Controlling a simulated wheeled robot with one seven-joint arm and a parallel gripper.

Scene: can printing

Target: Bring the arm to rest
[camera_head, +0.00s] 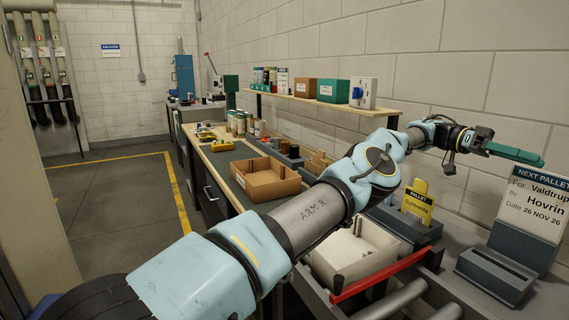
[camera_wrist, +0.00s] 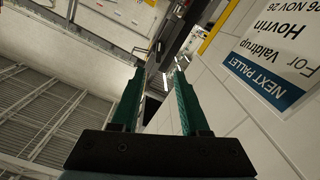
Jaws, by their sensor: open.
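My gripper (camera_head: 515,153) is stretched out to the right in the head view, with its green fingers in front of the block wall. In the wrist view my gripper (camera_wrist: 160,85) shows two green fingers apart with nothing between them. It is above the bench, clear of the objects there. My arm crosses the head view from lower left to upper right and hides part of the bench.
A "Next pallet" sign (camera_head: 533,215) stands below my gripper; it also shows in the wrist view (camera_wrist: 275,60). A shelf (camera_head: 330,104) holds cans and boxes. The floor (camera_head: 110,205) at left is clear.

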